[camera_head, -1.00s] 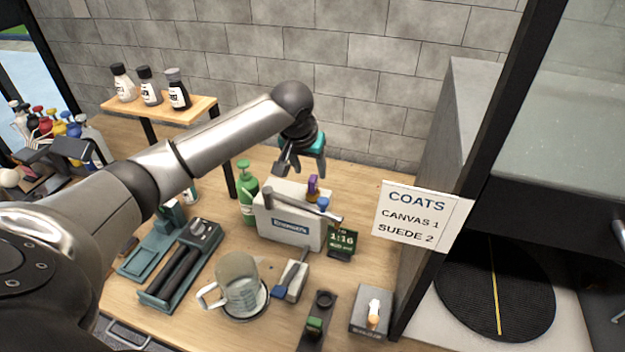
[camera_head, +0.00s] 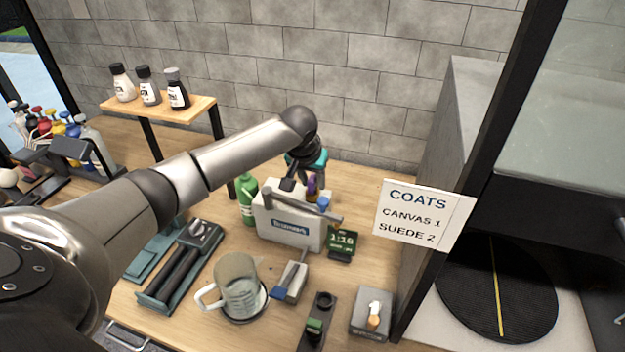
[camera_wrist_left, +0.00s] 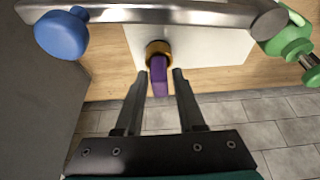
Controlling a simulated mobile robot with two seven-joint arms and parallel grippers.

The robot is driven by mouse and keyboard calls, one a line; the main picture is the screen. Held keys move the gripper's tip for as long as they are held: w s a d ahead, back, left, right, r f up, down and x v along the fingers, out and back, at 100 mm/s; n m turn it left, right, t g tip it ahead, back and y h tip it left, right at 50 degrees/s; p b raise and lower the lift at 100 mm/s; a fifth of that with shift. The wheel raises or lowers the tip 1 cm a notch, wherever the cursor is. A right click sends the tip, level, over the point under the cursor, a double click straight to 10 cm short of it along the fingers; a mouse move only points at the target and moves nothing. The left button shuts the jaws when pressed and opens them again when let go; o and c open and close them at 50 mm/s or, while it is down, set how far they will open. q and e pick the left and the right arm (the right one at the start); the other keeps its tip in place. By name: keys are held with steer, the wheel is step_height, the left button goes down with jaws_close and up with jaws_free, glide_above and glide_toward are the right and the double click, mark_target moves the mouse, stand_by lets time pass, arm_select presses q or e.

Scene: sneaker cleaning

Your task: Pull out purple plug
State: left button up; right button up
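The purple plug (camera_wrist_left: 158,76) stands in a brass-coloured socket (camera_wrist_left: 158,50) on top of the white box (camera_head: 289,222). In the head view the plug (camera_head: 311,187) shows only partly beside my left gripper. My left gripper (camera_wrist_left: 158,74) is open, with one finger on each side of the plug. Whether either finger touches the plug, I cannot tell. In the head view my left gripper (camera_head: 301,184) is low over the box top. My right gripper is not in view.
A metal bar with a blue knob (camera_wrist_left: 62,34) runs along the box beside the plug. A green bottle (camera_head: 246,199) stands left of the box and a small green display (camera_head: 342,243) right of it. A glass jug (camera_head: 238,284) stands in front.

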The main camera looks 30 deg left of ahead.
arm_select(q)
jaws_close()
stand_by(0.6)
